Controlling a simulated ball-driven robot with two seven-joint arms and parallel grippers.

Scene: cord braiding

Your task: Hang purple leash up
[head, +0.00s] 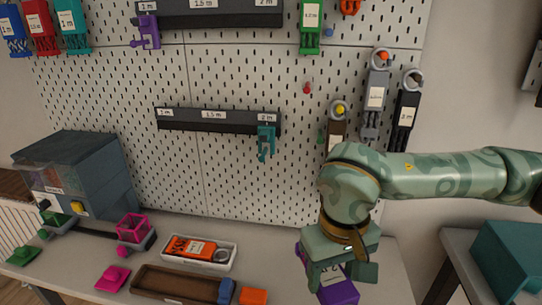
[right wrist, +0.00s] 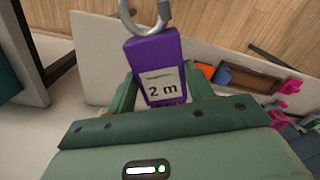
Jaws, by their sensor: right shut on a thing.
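The purple leash (right wrist: 152,52) is in my right gripper (head: 338,272), with its "2 m" label facing the right wrist camera and a metal ring at its far end. In the head view the purple leash (head: 341,293) shows below the gripper, low at the front of the bench. The pegboard (head: 225,75) stands behind. An upper dark rail (head: 215,17) is labelled 1 m, 1.5 m and 2 m, and a purple piece (head: 147,32) hangs at its 1 m end. A lower rail (head: 190,124) has the same labels, with a teal piece (head: 266,142) at its 2 m end. My left gripper is out of view.
Several tagged leashes with rings, such as a grey one (head: 375,95) and a black one (head: 404,115), hang at the pegboard's right, close behind my right arm. A white tray (head: 228,262), a brown tray (head: 150,278) and a grey-blue machine (head: 95,165) stand on the bench.

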